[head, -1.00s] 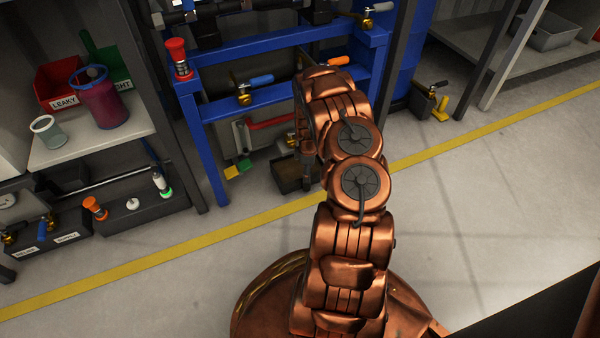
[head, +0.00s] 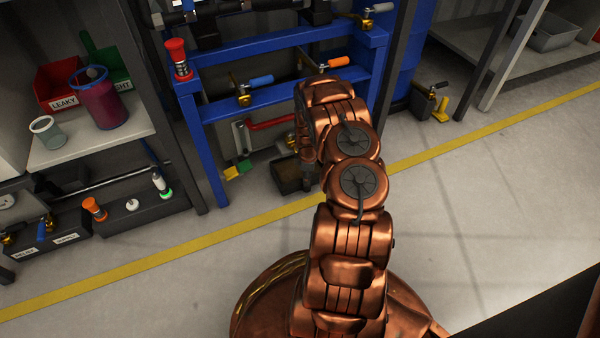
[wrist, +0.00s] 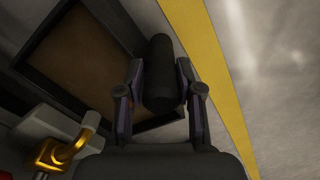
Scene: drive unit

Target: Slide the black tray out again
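The black tray (wrist: 66,78) has a brown bottom and lies at the left of the wrist view. In the head view the tray (head: 292,178) shows on the floor at the foot of the blue frame, partly hidden by my arm. A dark rounded grip (wrist: 161,70) is at the tray's right side in the wrist view. My gripper (wrist: 160,75) has its two fingers apart, one on each side of this grip. A narrow gap shows at the left finger; contact at the right finger is unclear. In the head view my gripper is mostly hidden behind my arm.
A brass valve fitting (wrist: 60,152) is close at the lower left of the wrist view. The blue frame (head: 215,155) stands over the tray. A yellow floor line (head: 250,220) runs in front of it, with clear floor to the right.

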